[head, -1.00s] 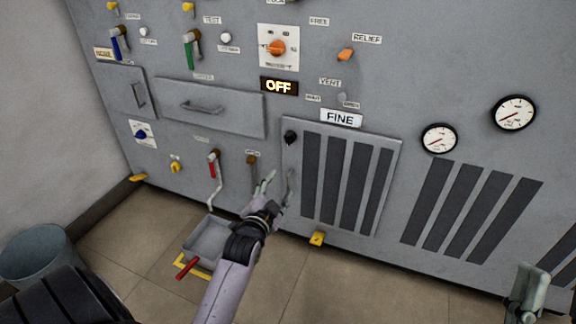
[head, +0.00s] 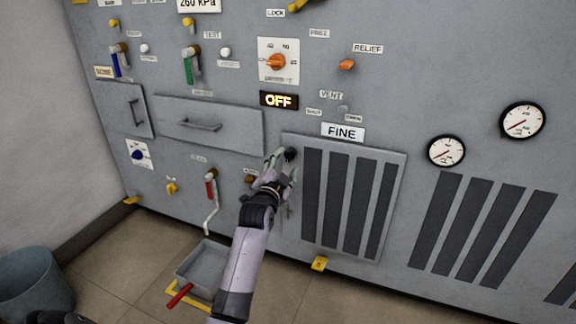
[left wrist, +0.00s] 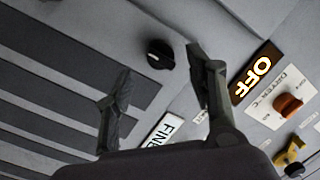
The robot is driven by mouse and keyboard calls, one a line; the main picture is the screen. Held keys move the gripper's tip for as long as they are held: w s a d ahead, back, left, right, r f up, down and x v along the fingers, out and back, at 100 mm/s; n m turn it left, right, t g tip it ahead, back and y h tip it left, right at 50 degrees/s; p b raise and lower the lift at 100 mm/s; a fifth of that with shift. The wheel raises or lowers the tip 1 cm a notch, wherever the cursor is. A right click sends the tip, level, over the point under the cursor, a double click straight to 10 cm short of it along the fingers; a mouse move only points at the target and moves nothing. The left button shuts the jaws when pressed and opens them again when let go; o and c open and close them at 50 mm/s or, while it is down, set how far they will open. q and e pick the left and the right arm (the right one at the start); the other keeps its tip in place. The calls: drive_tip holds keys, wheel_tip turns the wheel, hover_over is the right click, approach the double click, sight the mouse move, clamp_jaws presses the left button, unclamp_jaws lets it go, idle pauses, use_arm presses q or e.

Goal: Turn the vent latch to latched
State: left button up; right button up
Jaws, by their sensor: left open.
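A round black knob (head: 290,154) sits at the upper left corner of the louvred vent panel (head: 312,149), and I take it for the vent latch. In the left wrist view the black knob (left wrist: 160,54) has a light pointer mark and appears between the fingertips, apart from them. My left gripper (head: 281,166) is open and empty, just in front of the panel by the knob, partly over its left side in the head view. It also shows open in the left wrist view (left wrist: 159,62). My right gripper is not in view.
A lit OFF sign (head: 279,100) and a FINE plate (head: 343,132) are above the panel. A red-handled valve (head: 211,188) is left of my arm. A grey tray (head: 183,265) lies on the floor.

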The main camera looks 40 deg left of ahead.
sight(288, 158)
use_arm(q)
drive_tip(key=shift+b+x, duration=0.55)
drive_tip(key=shift+x, duration=1.5)
drive_tip(key=shift+c, duration=0.2)
drive_tip(key=c, duration=1.1)
